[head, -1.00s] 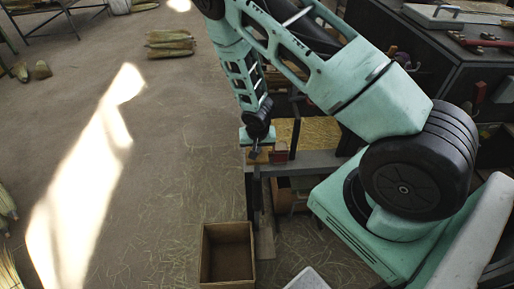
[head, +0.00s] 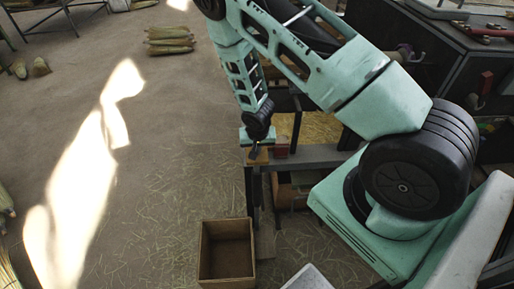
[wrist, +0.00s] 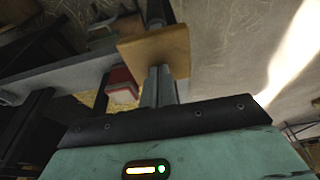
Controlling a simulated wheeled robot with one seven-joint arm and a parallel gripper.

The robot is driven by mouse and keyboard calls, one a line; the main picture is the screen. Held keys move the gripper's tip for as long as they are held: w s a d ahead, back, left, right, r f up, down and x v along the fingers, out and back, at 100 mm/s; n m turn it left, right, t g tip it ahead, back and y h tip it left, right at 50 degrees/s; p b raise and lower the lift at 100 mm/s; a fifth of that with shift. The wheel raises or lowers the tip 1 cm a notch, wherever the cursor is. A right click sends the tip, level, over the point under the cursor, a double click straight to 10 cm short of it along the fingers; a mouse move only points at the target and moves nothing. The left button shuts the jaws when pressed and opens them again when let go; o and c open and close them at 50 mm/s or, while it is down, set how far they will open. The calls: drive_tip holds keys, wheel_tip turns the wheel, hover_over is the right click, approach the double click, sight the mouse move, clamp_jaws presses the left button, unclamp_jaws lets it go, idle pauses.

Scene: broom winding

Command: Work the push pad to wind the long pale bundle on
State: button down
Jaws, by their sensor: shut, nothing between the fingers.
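The push pad looks like a tan wooden block (wrist: 152,48) at the end of a dark bar in the wrist view. It also shows in the head view (head: 258,157), at the left end of a dark frame. My gripper (wrist: 160,76) is shut and empty, with its grey fingers together pointing at the pad. The fingertips meet the pad's near edge in the picture; whether they touch it I cannot tell. I cannot make out which thing is the long pale bundle being wound.
An open wooden box (head: 227,222) stands on the floor in front. Pale bundles (head: 170,41) lie at the back. The floor to the left is mostly clear.

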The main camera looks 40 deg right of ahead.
drive_tip(key=shift+s+f+b, duration=0.1)
drive_tip(key=shift+f+b, duration=1.15)
drive_tip(key=shift+f, duration=0.5)
drive_tip(key=shift+r, duration=0.1)
wheel_tip(320, 180, up, 10)
drive_tip(key=p, duration=0.6)
drive_tip(key=shift+f+p, duration=0.25)
drive_tip(key=shift+p, duration=0.05)
